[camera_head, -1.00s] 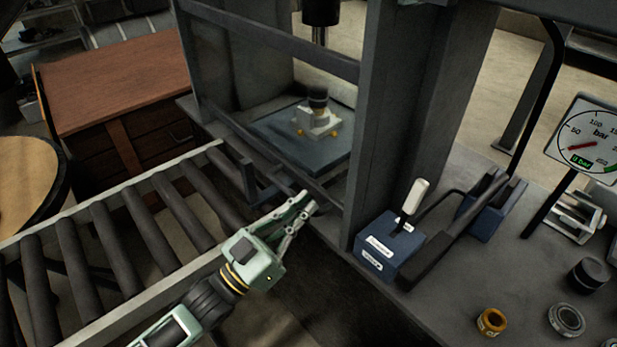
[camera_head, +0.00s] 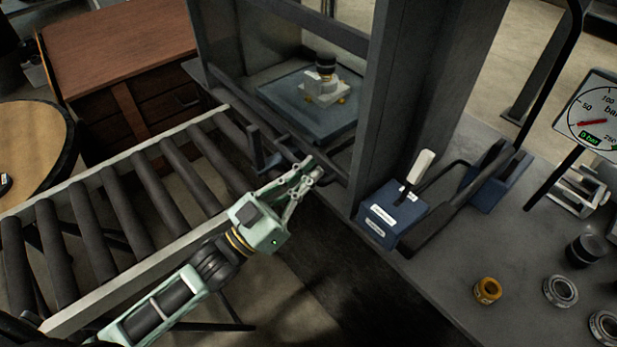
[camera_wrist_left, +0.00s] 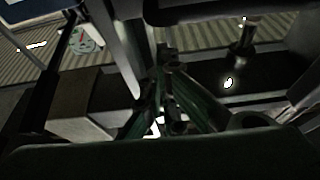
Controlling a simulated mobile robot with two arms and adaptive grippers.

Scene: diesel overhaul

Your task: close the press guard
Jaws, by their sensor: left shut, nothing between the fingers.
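The press (camera_head: 395,110) is a dark grey steel frame with an opening in front. Dark guard bars cross the opening, an upper bar (camera_head: 322,25) and a lower bar (camera_head: 280,136) near bed height. Inside, a light metal part with a black top (camera_head: 325,88) sits on the bed plate (camera_head: 290,112). My left gripper (camera_head: 311,174), pale green, is shut and empty at the lower right front of the opening, close to the lower bars. I cannot tell whether it touches them. Its fingers (camera_wrist_left: 166,105) also show in the dim left wrist view. My right gripper is out of view.
A roller conveyor (camera_head: 75,190) runs up to the press on the left. A blue pump box with a white-handled lever (camera_head: 392,213) stands right of the press post. A pressure gauge (camera_head: 592,115), an orange ring (camera_head: 487,290) and other small parts are on the bench at right.

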